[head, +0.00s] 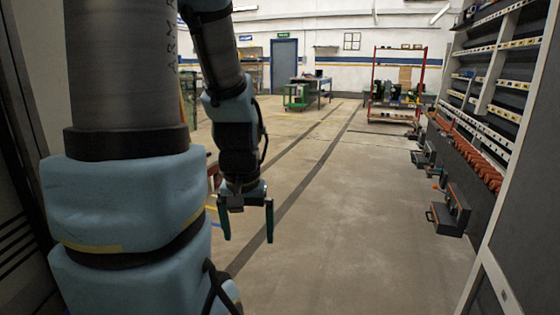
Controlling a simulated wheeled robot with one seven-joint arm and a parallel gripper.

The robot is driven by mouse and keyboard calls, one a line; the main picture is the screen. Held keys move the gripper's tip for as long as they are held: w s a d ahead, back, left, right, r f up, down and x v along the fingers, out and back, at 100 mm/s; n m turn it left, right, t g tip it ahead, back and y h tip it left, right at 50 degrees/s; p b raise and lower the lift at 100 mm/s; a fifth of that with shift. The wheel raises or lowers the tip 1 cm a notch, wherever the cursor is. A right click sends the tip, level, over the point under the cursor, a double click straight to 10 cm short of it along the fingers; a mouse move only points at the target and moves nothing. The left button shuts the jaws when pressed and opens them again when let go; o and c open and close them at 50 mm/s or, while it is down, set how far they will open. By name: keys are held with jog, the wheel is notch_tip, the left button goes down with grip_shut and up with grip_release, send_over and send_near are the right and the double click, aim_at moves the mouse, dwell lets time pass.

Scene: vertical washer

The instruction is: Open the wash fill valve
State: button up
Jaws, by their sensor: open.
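My gripper (247,236) hangs down in the middle left of the head view, its two dark green fingers spread apart with nothing between them. The floor shows below and behind it. I cannot make out a wash fill valve or a vertical washer for certain. Something small and reddish, with yellow and blue near it, shows just left of my gripper, mostly hidden behind my arm. My arm covers much of the left side of the view.
A tall shelf rack (500,90) stands at the right, with a row of orange-red items (465,150) and dark boxes (450,212) low along it. A red-framed rack (397,85), a green cart (296,95) and a blue door (284,65) are far back. The central floor is clear.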

notch_tip(320, 180, up, 8)
jog(key=p, duration=0.5)
